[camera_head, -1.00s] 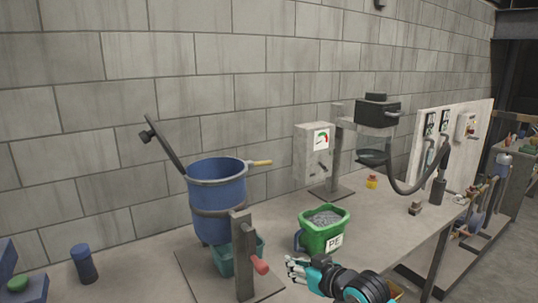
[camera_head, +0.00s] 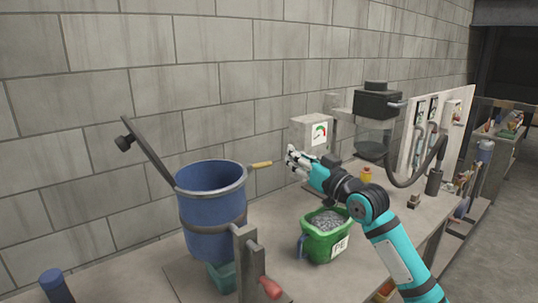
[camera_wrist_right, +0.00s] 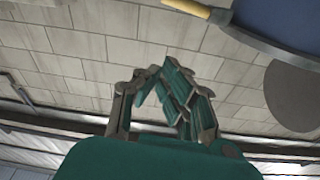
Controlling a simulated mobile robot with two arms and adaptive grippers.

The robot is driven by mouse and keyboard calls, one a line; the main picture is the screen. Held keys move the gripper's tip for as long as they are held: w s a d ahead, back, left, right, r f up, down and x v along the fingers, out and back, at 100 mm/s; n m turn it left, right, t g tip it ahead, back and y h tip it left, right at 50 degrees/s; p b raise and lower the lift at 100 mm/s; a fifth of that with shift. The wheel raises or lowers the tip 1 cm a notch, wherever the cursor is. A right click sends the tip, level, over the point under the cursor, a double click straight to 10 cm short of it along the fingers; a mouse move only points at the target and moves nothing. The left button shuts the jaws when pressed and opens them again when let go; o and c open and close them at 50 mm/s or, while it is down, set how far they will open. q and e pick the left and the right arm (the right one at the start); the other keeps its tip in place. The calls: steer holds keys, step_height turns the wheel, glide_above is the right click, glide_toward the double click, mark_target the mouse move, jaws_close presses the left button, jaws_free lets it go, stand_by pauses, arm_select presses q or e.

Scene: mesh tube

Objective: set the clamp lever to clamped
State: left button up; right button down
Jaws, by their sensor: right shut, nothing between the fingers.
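A blue round vessel (camera_head: 212,215) stands on the bench, its dark lid (camera_head: 150,158) tilted up on the left. A clamp lever with a yellow handle (camera_head: 262,165) sticks out to the right from its rim. Its handle also shows at the top of the right wrist view (camera_wrist_right: 188,7), beside the blue vessel (camera_wrist_right: 270,22). My right gripper (camera_head: 291,160) is just right of the handle's tip in the head view, apart from it in the picture. Its fingers (camera_wrist_right: 175,90) are shut and empty in the wrist view. My left gripper is out of view.
A green bucket (camera_head: 325,243) of grey granules stands below my right arm. A post with a red-handled lever (camera_head: 270,287) stands before the vessel. A gauge box (camera_head: 311,131) is behind my gripper. A hopper machine (camera_head: 378,104) stands further right. A block wall closes the back.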

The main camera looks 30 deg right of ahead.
steer(key=p, duration=0.4)
glide_above(269, 164)
steer(key=shift+r, duration=0.25)
arm_select(q)
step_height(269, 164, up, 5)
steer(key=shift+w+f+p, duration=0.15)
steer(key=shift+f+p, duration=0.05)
steer(key=shift+p, duration=0.15)
arm_select(e)
steer(key=f, duration=0.1)
steer(key=s+f, duration=0.1)
steer(key=f, duration=0.1)
steer(key=shift+a+f, duration=0.1)
steer(key=shift+f, duration=0.1)
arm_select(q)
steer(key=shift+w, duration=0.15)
